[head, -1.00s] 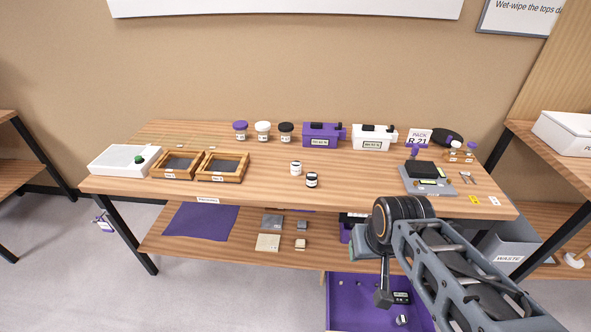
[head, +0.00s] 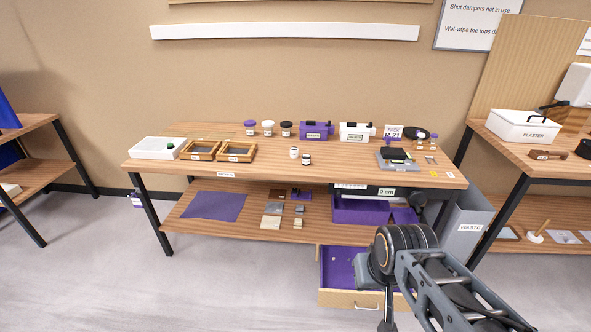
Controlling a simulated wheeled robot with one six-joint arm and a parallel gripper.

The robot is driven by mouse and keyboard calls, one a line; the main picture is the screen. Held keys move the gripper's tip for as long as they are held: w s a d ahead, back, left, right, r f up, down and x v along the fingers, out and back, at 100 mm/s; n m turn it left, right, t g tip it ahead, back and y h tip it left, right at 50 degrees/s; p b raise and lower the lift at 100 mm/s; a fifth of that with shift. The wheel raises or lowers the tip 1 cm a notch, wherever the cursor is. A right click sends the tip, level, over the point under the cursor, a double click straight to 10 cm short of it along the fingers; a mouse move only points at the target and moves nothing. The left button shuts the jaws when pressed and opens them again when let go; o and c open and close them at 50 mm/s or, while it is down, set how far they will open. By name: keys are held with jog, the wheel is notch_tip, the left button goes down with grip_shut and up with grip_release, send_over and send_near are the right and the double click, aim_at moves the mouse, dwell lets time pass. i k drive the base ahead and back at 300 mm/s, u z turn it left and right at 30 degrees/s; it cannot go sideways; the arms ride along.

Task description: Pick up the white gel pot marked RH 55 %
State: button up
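At the back stand jars with a purple lid (head: 250,128), a white lid (head: 268,128) and a black lid (head: 286,129). My gripper (head: 388,326) is at the bottom edge, mostly cut off, low in front of the table and well away from the pots. Its fingers cannot be made out.
The wooden table (head: 275,174) also bears framed trays (head: 237,152), a white tray (head: 157,148), purple (head: 317,131) and white (head: 356,132) boxes and a scale (head: 397,160). An open purple-lined drawer (head: 342,270) juts out below. A waste bin (head: 468,225) stands right.

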aim_at(294, 150)
jog(key=z, duration=0.05)
jog(key=k, duration=0.45)
jog(key=u, duration=0.75)
jog(key=i, duration=3.15)
jog(key=u, duration=0.3)
